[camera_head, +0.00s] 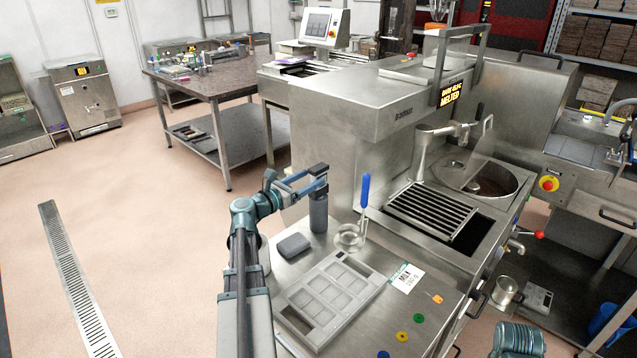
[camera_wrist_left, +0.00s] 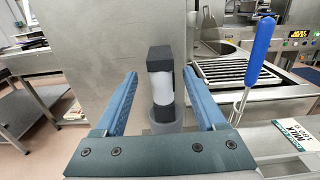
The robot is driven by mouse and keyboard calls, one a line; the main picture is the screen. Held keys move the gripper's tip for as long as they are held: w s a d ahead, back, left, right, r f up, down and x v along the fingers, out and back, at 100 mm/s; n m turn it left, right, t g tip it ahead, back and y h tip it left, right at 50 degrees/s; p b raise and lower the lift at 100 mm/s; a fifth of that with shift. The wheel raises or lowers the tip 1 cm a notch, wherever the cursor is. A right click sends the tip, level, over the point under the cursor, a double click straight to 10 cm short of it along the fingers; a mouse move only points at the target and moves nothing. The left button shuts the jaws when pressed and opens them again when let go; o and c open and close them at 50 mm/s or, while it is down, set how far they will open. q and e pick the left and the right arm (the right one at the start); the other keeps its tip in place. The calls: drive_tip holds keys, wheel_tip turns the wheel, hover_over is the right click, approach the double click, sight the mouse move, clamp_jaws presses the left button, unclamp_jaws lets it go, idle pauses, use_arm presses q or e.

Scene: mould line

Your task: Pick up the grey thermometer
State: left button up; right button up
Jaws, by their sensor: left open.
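A grey upright thing, which I take to be the thermometer (camera_head: 318,214), stands at the back left of the steel counter. In the left wrist view the thermometer (camera_wrist_left: 161,88) has a dark top, a pale grey middle and a round grey cup-like base. My left gripper (camera_head: 321,178) is open at its upper part. In the left wrist view the blue fingers of the left gripper (camera_wrist_left: 160,78) lie to either side of it with gaps. My right gripper is not in view.
A glass pot (camera_head: 349,238) with a blue-handled tool (camera_head: 365,192) stands just right. A dark grey block (camera_head: 294,245) and a grey mould (camera_head: 330,298) lie in front. A white MILK card (camera_head: 407,278) lies right of the mould. The steel machine's wall (camera_head: 322,140) rises behind.

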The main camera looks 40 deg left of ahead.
sight(318, 175)
use_arm(q)
drive_tip(key=w, duration=0.4)
drive_tip(key=shift+w+d+f, duration=0.15)
drive_tip(key=shift+d, duration=0.1)
clamp_jaws()
